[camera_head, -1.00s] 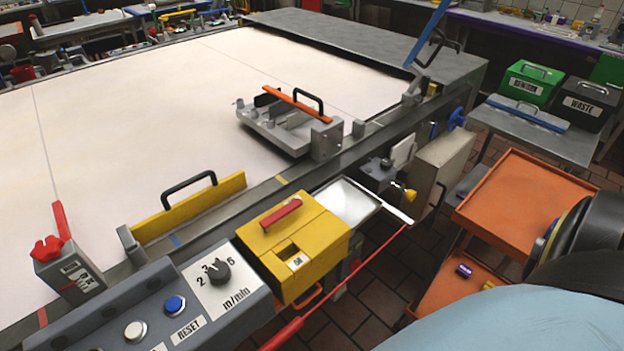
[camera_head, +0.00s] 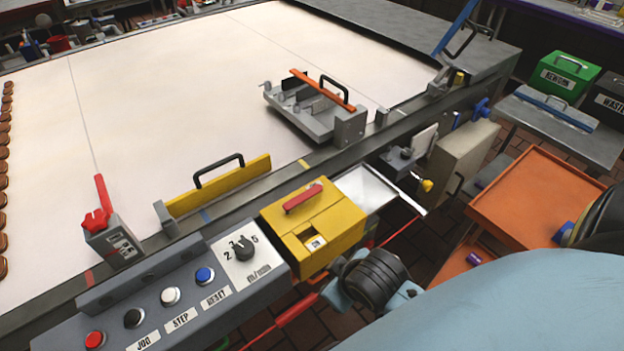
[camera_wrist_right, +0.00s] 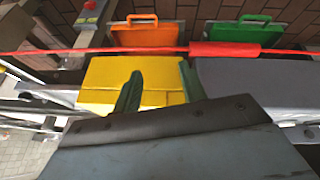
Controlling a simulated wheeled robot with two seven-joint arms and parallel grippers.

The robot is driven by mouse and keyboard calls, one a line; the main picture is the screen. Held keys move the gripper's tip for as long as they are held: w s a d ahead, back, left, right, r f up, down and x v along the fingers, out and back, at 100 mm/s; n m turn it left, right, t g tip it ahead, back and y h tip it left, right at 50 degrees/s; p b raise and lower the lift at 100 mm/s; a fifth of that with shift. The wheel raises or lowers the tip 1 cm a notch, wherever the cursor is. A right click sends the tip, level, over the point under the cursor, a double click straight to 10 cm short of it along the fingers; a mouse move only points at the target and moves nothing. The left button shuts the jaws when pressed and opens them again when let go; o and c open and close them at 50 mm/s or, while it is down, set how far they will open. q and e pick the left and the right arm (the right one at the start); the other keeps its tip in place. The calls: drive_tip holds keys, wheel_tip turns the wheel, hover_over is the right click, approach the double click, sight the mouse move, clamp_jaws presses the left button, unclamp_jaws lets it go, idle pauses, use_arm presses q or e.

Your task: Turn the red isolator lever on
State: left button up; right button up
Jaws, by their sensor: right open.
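The red lever (camera_head: 303,197) lies across the top of a yellow box (camera_head: 335,222), on the conveyor's front rail. A second red, lever-like part (camera_head: 98,205) stands on a small grey box at the left; which one is the isolator I cannot tell for sure. In the right wrist view, my right gripper (camera_wrist_right: 160,70) is open and empty, its dark green fingers in front of a yellow box (camera_wrist_right: 105,75). No red lever shows there. In the head view my right arm reaches in below the yellow box; its fingertips are hidden.
A grey button panel (camera_head: 150,290) adjoins the yellow box on the left. A red cord with a red sleeve (camera_wrist_right: 225,49) crosses the right wrist view beyond the fingers. A metal tray (camera_head: 365,188) is right of the yellow box. An orange cart (camera_head: 540,200) stands at right.

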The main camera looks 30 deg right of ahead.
drive_tip(key=w+a+r+n+t, duration=0.2)
drive_tip(key=w+r+n+t, duration=0.75)
drive_tip(key=w+r, duration=0.9)
drive_tip(key=a+r+n+g+y, duration=0.1)
drive_tip(key=a+r+n+y, duration=0.7)
drive_tip(key=n, duration=0.5)
drive_tip(key=a+r+n+g+y, duration=0.1)
drive_tip(key=a+r+n+y, duration=0.5)
drive_tip(key=n+y, duration=0.5)
drive_tip(key=n+g+h, duration=1.3)
drive_tip(key=n+h, duration=0.6)
approach(312, 191)
drive_tip(key=shift+m, duration=0.35)
wheel_tip(312, 191, down, 8)
drive_tip(key=shift+d+r+p, duration=0.1)
drive_tip(key=shift+d+p, duration=0.05)
drive_tip(key=shift+p, duration=0.8)
use_arm(q)
drive_tip(key=shift+s+r, duration=0.2)
drive_tip(key=shift+r, duration=0.3)
drive_tip(key=shift+s+r, duration=0.2)
drive_tip(key=shift+r, duration=0.3)
